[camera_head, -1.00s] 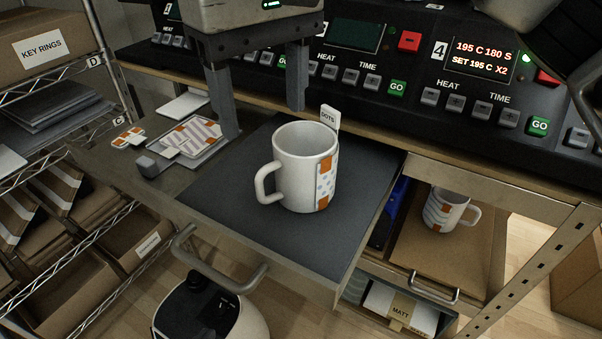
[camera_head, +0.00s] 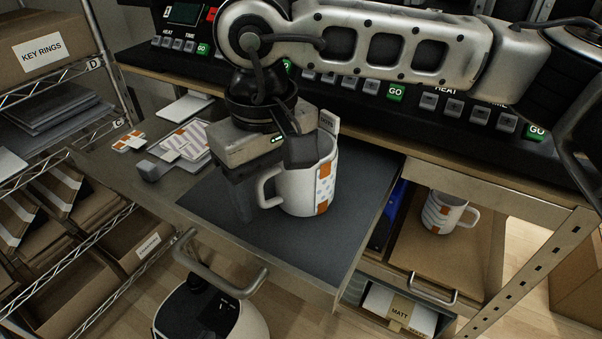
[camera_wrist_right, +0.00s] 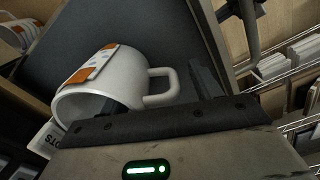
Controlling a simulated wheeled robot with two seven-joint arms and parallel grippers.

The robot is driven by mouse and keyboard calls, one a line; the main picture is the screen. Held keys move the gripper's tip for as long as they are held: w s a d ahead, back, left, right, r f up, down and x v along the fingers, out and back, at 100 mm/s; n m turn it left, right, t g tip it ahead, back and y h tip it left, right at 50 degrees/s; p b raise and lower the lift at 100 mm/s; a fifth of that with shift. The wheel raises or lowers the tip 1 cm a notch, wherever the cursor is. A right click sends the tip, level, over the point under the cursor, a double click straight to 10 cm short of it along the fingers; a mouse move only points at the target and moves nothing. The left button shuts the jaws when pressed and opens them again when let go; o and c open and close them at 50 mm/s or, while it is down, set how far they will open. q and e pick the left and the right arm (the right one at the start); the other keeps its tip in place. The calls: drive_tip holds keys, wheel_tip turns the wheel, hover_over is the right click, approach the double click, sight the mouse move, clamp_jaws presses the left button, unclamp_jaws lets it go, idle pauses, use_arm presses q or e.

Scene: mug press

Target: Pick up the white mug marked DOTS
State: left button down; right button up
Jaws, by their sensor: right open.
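The white mug (camera_head: 298,190) with an orange-and-dotted print stands upright on the dark mat (camera_head: 300,245), with a small DOTS tag (camera_head: 328,121) behind it. Its handle points left. My right gripper (camera_head: 270,188) is open and low over the mug's left side. One finger is at the mug's mouth, partly hiding the rim; the other is left of the handle. In the right wrist view the mug (camera_wrist_right: 125,75) lies close before the gripper (camera_wrist_right: 160,92), its handle between the fingers. Whether the fingers touch it I cannot tell. My left gripper is out of view.
A second printed mug (camera_head: 443,212) stands on a brown board (camera_head: 425,255) at the right. A press control panel (camera_head: 450,112) runs behind the mat. A small tray with printed pieces (camera_head: 182,142) lies left. A metal handle (camera_head: 222,270) juts from the front.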

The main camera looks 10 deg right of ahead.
drive_tip(key=c, duration=1.3)
drive_tip(key=shift+o, duration=0.2)
drive_tip(key=shift+r, duration=0.1)
drive_tip(key=shift+r, duration=0.15)
